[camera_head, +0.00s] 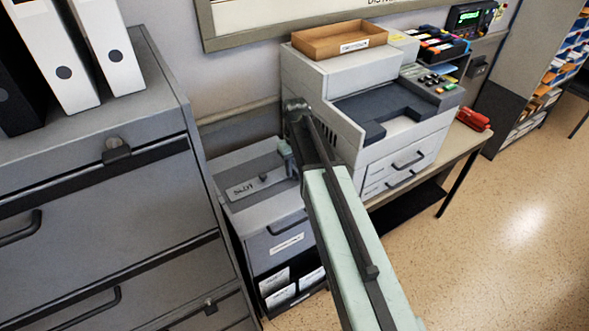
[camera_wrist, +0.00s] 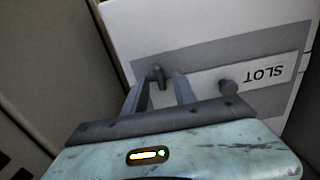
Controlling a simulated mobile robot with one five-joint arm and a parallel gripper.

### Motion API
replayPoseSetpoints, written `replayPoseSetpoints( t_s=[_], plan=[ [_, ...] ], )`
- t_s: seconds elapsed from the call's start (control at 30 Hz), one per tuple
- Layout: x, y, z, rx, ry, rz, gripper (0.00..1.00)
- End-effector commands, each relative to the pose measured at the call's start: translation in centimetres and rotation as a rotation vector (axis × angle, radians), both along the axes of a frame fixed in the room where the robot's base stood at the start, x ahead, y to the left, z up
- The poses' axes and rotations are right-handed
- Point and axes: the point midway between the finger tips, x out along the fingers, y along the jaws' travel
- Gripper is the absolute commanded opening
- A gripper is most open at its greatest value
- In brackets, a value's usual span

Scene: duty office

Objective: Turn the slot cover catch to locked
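The slot cover (camera_head: 268,163) is a grey plate on top of a low grey cabinet beside the printer. Its label (camera_wrist: 265,75) reads SLOT and is upside down in the wrist view. A small dark knob (camera_wrist: 228,87) stands beside the label. The catch (camera_wrist: 157,72) is a small dark upright piece left of the knob in the wrist view. My gripper (camera_wrist: 158,84) is open, with one finger on each side of the catch; I cannot tell whether they touch it. In the head view my gripper (camera_head: 288,158) is over the cover's right end and hides the catch.
A tall grey filing cabinet (camera_head: 100,200) with binders stands close on the left. A large printer (camera_head: 350,90) with a wooden tray (camera_head: 338,40) on top stands on a table to the right. Open floor (camera_head: 500,220) lies at the right.

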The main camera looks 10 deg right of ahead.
Motion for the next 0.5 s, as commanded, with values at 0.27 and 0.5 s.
replayPoseSetpoints(
  t_s=[0.27,0.5],
  plan=[
    [-0.1,0.0,5.7,0.0,0.001,-0.001,0.33],
    [-0.2,0.0,7.1,-0.001,0.002,-0.001,0.33]
  ],
)
